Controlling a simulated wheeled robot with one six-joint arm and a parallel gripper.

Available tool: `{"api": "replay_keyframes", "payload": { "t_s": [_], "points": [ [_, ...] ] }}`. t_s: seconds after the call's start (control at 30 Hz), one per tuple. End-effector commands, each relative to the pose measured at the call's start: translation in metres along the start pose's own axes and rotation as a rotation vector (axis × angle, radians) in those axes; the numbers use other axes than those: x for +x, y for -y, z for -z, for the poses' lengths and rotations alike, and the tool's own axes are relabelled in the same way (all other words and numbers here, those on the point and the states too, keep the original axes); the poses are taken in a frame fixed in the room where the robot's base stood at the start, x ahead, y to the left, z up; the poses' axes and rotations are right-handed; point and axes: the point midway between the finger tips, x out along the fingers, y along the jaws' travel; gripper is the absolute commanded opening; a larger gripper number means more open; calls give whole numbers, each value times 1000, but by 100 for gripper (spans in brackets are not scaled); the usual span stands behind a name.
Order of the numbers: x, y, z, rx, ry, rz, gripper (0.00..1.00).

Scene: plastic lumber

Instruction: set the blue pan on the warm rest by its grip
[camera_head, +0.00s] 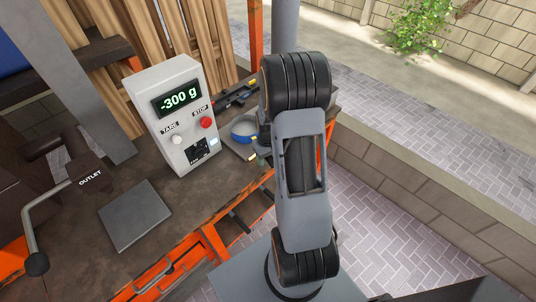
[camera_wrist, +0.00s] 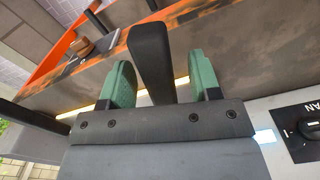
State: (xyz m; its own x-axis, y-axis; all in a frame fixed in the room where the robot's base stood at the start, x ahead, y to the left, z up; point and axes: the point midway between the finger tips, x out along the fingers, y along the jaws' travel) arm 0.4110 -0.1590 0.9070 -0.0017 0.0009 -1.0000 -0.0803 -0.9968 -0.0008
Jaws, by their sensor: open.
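The blue pan (camera_head: 243,128) shows in the head view on the bench, just right of the control box and partly hidden by my arm. My gripper is mostly hidden there. In the wrist view my gripper (camera_wrist: 160,62) has two green fingers standing apart. A dark bar (camera_wrist: 151,50) lies between them with gaps on both sides; it looks like the pan's grip, but I cannot be sure. A flat grey square plate (camera_head: 135,215) lies bare on the bench at left. I cannot tell whether it is the warm rest.
The control box (camera_head: 178,115) reads -300 g and stands between the plate and the pan. A box marked OUTLET (camera_head: 90,172) and a bent lever (camera_head: 36,262) are at left. Dark tools (camera_head: 235,97) lie behind the pan. The brown bench (camera_head: 180,208) has an orange front edge.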

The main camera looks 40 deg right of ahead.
Motion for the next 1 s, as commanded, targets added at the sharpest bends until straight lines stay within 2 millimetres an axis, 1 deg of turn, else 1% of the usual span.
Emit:
{"api": "replay_keyframes", "payload": {
  "t_s": [0.07, 0.17, 0.27, 0.5, 0.7, 0.83, 1.0],
  "points": [
    [-3, 0, 0, 0, -2, -1, 57],
    [-13, 0, 1, 0, -6, -2, 57],
    [-30, 0, 1, 0, -7, -3, 57],
    [-81, -1, 1, 0, -8, -3, 57],
    [-114, 0, 1, 0, -7, -3, 57],
    [-128, -1, 1, 0, -6, -2, 57],
    [-137, 0, 0, 0, -3, -1, 57]
  ]
}}
